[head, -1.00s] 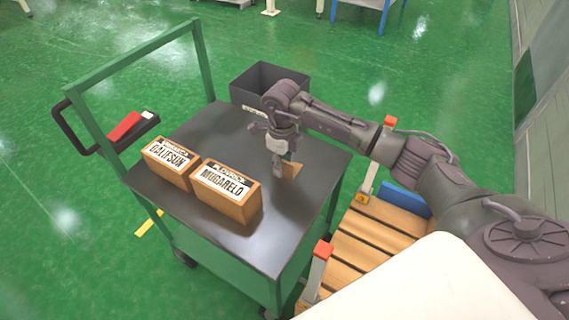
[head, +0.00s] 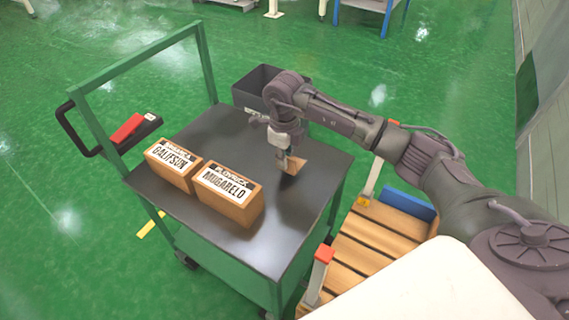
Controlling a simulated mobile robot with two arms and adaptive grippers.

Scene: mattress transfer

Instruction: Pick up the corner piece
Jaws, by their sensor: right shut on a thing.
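The corner piece (head: 295,165) is a small brown, angled piece over the right part of the dark top of the green cart (head: 240,226). My right gripper (head: 284,160) points down at it and is shut on it. The fingers hide part of the piece, and I cannot tell whether it still touches the cart top. My left gripper is not in view.
Two labelled cardboard boxes, one on the left (head: 172,168) and one on the right (head: 228,195), stand on the cart. A dark grey bin (head: 262,82) is at its far edge. A wooden pallet (head: 372,240) with red-capped posts lies right of the cart.

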